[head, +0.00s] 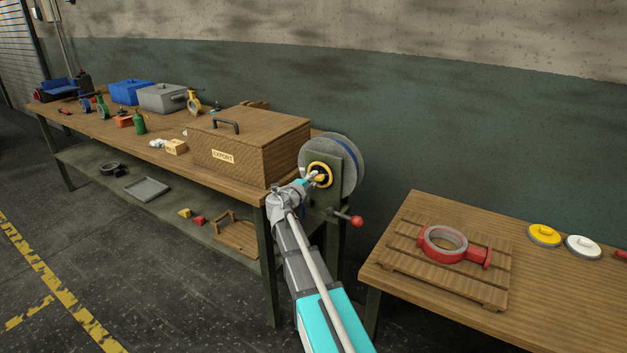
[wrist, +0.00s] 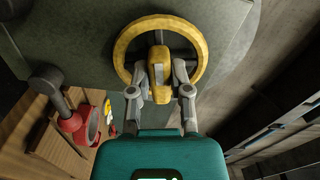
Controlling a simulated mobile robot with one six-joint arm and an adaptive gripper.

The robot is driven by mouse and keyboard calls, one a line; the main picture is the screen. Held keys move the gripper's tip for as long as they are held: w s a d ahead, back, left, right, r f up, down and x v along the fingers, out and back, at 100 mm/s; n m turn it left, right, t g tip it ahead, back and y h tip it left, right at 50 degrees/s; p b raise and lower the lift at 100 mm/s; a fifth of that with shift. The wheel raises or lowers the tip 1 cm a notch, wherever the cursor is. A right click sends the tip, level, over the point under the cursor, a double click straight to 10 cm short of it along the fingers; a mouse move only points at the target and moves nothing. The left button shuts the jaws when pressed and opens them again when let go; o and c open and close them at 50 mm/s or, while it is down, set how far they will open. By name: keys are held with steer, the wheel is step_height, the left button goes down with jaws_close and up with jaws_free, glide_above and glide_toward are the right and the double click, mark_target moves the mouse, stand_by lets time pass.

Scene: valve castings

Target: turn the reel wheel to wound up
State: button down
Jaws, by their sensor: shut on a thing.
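The reel (head: 347,165) is a grey disc on a green stand (head: 328,196) at the right end of the long bench. Its yellow wheel (head: 320,173) faces my arm. The wheel also shows in the wrist view (wrist: 124,48) as a yellow ring with a yellow knob or grip piece in its lower middle. My gripper (wrist: 160,90) is shut on that yellow part, with one finger on each side. In the head view my gripper (head: 316,178) reaches the wheel and hides part of it. I cannot tell how far the wheel is turned.
A wooden box marked EXPORT (head: 249,146) stands close left of the reel. A red-knobbed lever (head: 356,221) sticks out below it. A second table (head: 415,283) at right holds a pallet (head: 400,252) with a red valve casting (head: 433,240).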

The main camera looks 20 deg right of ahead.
steer(key=c, duration=0.6)
jaws_free()
steer(key=shift+o, duration=0.2)
steer(key=v, duration=1.2)
steer(key=shift+o, duration=0.3)
steer(key=shift+f, duration=0.1)
